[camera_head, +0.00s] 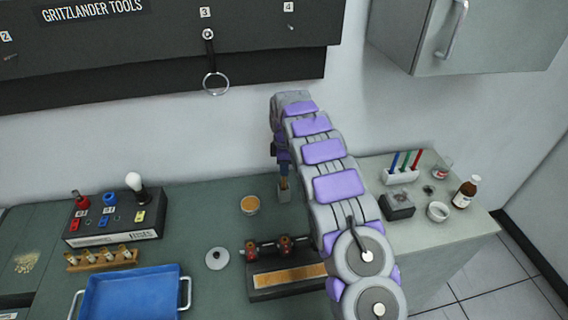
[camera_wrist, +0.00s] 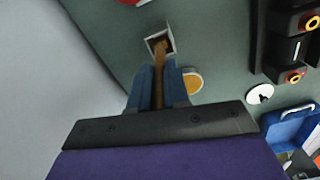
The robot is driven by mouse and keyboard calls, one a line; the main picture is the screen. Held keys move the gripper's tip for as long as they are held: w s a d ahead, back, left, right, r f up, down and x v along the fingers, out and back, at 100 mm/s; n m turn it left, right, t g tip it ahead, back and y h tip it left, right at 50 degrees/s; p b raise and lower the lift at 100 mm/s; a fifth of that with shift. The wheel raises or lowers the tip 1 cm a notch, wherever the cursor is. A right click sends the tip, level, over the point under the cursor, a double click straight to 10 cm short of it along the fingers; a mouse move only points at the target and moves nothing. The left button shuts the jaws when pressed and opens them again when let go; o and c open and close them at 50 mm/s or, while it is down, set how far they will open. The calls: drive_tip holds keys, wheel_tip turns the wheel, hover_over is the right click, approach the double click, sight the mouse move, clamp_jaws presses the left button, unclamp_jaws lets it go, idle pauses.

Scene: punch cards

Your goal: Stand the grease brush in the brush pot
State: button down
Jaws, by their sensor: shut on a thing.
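The grease brush (camera_wrist: 159,82) is a brown stick held between the blue fingers of my gripper (camera_wrist: 158,72). In the head view the brush (camera_head: 284,183) points down from my gripper (camera_head: 284,165), roughly upright. Its lower end overlaps the opening of the brush pot (camera_wrist: 150,40), a small square grey pot with a dark inside. The pot (camera_head: 284,196) stands on the green bench near the wall, directly below my gripper. How deep the brush tip sits in the pot is hidden. My arm covers part of the gripper in the head view.
A tub of orange grease (camera_head: 250,204) stands just left of the pot. A blue tray (camera_head: 130,295) and a switch box (camera_head: 115,217) are at left.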

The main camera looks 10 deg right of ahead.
drive_tip(key=shift+f, duration=0.5)
drive_tip(key=c, duration=1)
unclamp_jaws()
drive_tip(key=shift+r, duration=0.1)
drive_tip(key=shift+r+p, duration=1)
drive_tip(key=shift+r, duration=7.55)
